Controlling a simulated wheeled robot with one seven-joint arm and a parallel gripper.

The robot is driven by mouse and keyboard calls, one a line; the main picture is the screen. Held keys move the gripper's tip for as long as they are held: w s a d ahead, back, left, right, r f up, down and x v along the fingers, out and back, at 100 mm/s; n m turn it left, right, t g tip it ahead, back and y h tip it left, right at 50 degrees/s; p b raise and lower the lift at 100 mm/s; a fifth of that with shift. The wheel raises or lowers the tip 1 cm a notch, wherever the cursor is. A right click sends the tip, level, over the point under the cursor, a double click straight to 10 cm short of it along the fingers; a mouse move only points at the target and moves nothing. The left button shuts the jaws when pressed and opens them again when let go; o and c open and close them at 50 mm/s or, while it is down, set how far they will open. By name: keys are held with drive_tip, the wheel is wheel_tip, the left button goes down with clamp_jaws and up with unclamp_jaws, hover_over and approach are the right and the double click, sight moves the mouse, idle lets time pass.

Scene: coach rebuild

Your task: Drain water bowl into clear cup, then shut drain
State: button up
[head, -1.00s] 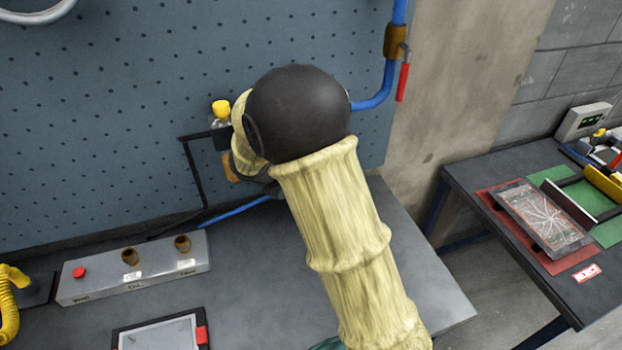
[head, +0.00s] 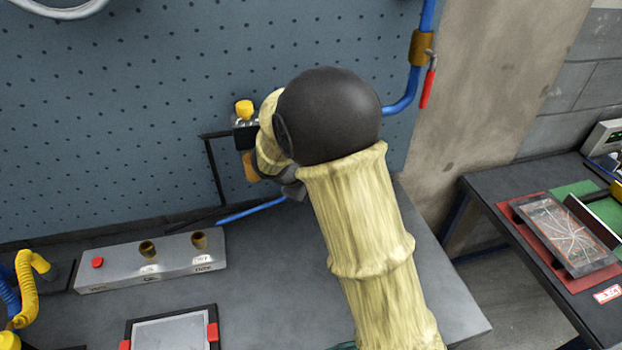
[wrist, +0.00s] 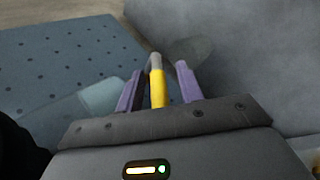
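My gripper (wrist: 158,85) shows in the wrist view with its two purple fingers apart. A yellow rod-like part with a grey tip (wrist: 157,84) stands between them, with a gap visible on each side. In the head view a yellow-capped unit (head: 244,110) is on a dark bracket at the pegboard, left of my dark wrist joint. An orange-brown part (head: 249,165) shows below it. My arm hides most of this area, so I cannot make out the water bowl or its drain. A pale translucent shape (wrist: 101,97) lies left of the fingers; I cannot tell whether it is the clear cup.
A blue pipe with a red-handled valve (head: 428,85) runs down the wall at right. A grey box with a red button (head: 150,263) and a framed panel (head: 170,333) are on the bench. Another table (head: 480,180) stands at right.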

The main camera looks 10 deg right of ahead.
drive_tip(key=b+v, duration=0.2)
drive_tip(key=v, duration=1.5)
drive_tip(key=c, duration=0.4)
drive_tip(key=shift+m+g+y, duration=0.6)
drive_tip(key=shift+g+y, duration=0.1)
drive_tip(key=shift+g, duration=0.1)
drive_tip(key=d+f, duration=0.1)
drive_tip(key=s+d+f, duration=0.2)
drive_tip(key=d+f, duration=0.1)
drive_tip(key=shift+s, duration=0.15)
clamp_jaws()
drive_tip(key=s+d+f+m+y, duration=0.5)
drive_tip(key=s+d+f+m, duration=0.3)
drive_tip(key=s+d+f, duration=0.2)
drive_tip(key=shift+s+f+m+g, duration=0.3)
drive_tip(key=shift+s, duration=0.8)
drive_tip(key=shift+a, duration=0.1)
